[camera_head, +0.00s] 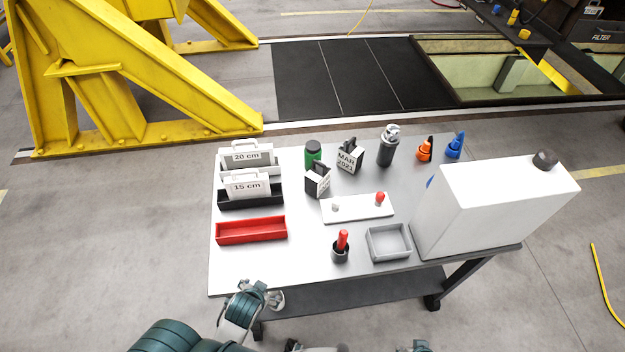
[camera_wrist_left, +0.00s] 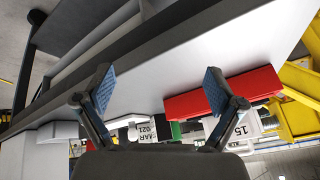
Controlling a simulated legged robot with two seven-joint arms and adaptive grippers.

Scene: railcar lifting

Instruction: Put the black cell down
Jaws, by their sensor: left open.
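Two black-and-white blocks stand upright on the table, the left one (camera_head: 317,180) and the right one (camera_head: 350,156), labelled MAR 2021. A black cylinder with a metal top (camera_head: 388,150) stands behind them to the right. I cannot tell which of these is the black cell. My left gripper (camera_head: 262,296) is at the table's front left edge, in front of the red tray (camera_head: 251,230). In the left wrist view its two fingers (camera_wrist_left: 155,88) are apart with nothing between them. The red tray also shows there (camera_wrist_left: 222,96), beyond the right finger.
The grey-white table (camera_head: 240,270) also holds 20 cm and 15 cm holders (camera_head: 248,188), a green canister (camera_head: 312,152), a white plate (camera_head: 355,208), a red-handled tool in a black cup (camera_head: 341,250), a grey tray (camera_head: 388,242) and a large white container (camera_head: 490,205). The front left is clear.

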